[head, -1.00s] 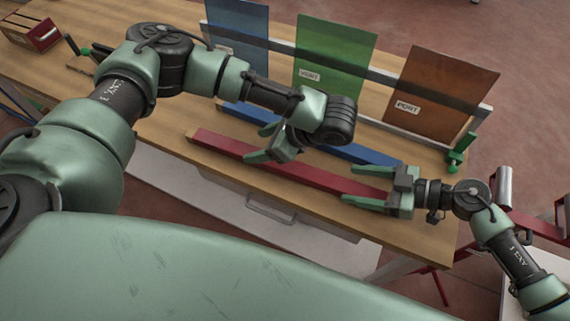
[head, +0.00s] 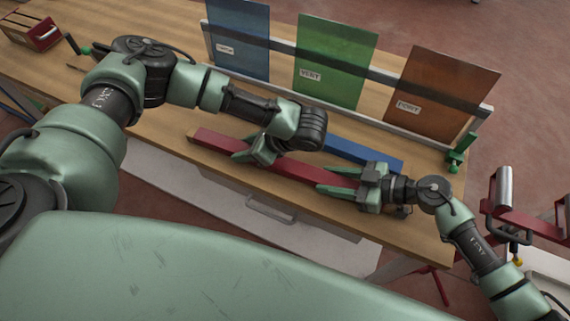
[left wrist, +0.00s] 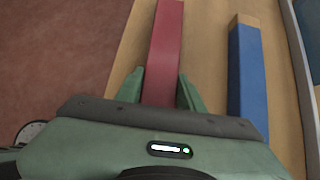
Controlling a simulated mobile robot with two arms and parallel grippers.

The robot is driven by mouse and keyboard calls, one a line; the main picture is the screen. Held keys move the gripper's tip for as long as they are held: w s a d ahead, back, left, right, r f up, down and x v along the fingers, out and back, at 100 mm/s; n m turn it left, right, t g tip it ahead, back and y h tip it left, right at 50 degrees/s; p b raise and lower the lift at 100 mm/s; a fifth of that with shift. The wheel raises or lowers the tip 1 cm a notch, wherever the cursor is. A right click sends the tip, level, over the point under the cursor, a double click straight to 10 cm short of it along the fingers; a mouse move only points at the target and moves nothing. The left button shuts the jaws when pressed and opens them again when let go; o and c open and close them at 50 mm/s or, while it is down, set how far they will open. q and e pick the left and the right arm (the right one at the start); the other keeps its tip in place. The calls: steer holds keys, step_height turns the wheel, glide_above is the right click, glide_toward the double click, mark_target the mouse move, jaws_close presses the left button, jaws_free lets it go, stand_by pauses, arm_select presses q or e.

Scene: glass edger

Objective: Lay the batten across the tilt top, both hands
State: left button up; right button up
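Two long bars lie on the wooden bench top (head: 150,120): a red batten (head: 212,141) nearer me and a blue one (head: 345,149) behind it. I cannot tell which surface is the tilt top. My left gripper (head: 243,149) is low at the red batten's left part. In the left wrist view its fingers (left wrist: 160,88) stand open on both sides of the red batten (left wrist: 164,40), close to its sides. The blue bar (left wrist: 247,80) lies to the right there. My right gripper (head: 324,178) is open at the red batten's right part, its fingers pointing left along the bench.
A rack behind the bars holds blue (head: 238,40), green (head: 335,60) and brown (head: 440,92) panels. A green clamp (head: 460,152) is at its right end. A red stand with a roller (head: 502,190) is at the right. A red box (head: 35,32) sits far left.

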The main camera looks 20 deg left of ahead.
arm_select(q)
jaws_close()
arm_select(e)
jaws_close()
arm_select(q)
steer(key=shift+r, duration=0.1)
